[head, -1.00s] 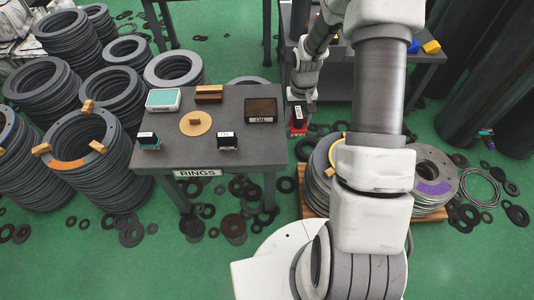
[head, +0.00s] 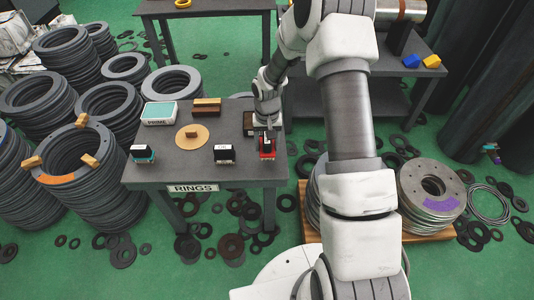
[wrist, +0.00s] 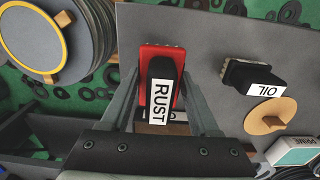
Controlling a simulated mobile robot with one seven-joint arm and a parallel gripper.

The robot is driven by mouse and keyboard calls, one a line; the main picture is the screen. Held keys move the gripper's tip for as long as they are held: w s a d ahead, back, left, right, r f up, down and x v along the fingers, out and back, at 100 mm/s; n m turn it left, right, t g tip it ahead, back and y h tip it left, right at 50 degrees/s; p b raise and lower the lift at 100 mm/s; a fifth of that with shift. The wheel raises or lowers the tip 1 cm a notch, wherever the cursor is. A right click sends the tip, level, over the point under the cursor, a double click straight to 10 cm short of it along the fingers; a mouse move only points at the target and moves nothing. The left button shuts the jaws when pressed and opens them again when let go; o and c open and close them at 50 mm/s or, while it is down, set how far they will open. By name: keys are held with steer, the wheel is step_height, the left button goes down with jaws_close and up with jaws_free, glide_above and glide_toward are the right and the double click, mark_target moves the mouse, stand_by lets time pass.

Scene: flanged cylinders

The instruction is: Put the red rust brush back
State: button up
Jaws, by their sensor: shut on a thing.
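The rust brush (head: 267,153) has a red body and a dark handle with a white RUST label. My gripper (head: 267,132) is shut on it near the right front corner of the grey RINGS table (head: 210,170). In the wrist view, the red brush (wrist: 152,60) sits between the two fingers of my gripper (wrist: 163,78). I cannot tell whether its underside touches the tabletop. It is roughly in line with the black oil brush (head: 224,154) and the teal-based brush (head: 143,154), which stand along the table's front.
A round tan disc (head: 192,137) with a small block, a teal and white PRIME box (head: 159,113) and a brown block (head: 206,105) are on the table. A dark box (head: 248,122) is partly hidden behind my gripper. Ring stacks (head: 430,188) stand to the right.

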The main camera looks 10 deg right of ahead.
mark_target(267, 152)
steer(key=shift+f+b, duration=0.65)
steer(key=shift+f, duration=1.35)
steer(key=shift+f, duration=0.15)
steer(key=o, duration=1.2)
